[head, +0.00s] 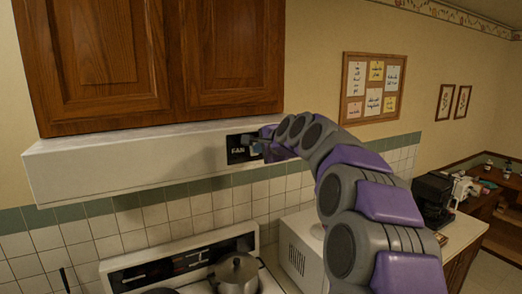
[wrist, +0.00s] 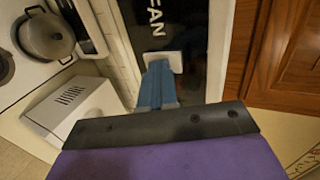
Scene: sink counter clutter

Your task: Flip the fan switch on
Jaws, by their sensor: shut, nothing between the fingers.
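The fan switch panel is a black plate (head: 237,150) lettered "FAN" on the front of the white range hood (head: 110,165). In the wrist view the plate (wrist: 150,20) shows its lettering and a white switch (wrist: 168,60). My gripper (head: 262,146) is at the right part of the plate in the head view, covering much of it. In the wrist view my shut, blue-grey gripper fingers (wrist: 157,78) reach to the white switch and overlap its lower edge. I cannot tell whether they touch it. The switch's position is unclear.
Wooden cabinets (head: 160,60) hang directly above the hood. Below it is a stove with a lidded pot (head: 237,275). A white microwave (head: 300,250) stands to the right, near a black coffee maker (head: 433,195) on the counter.

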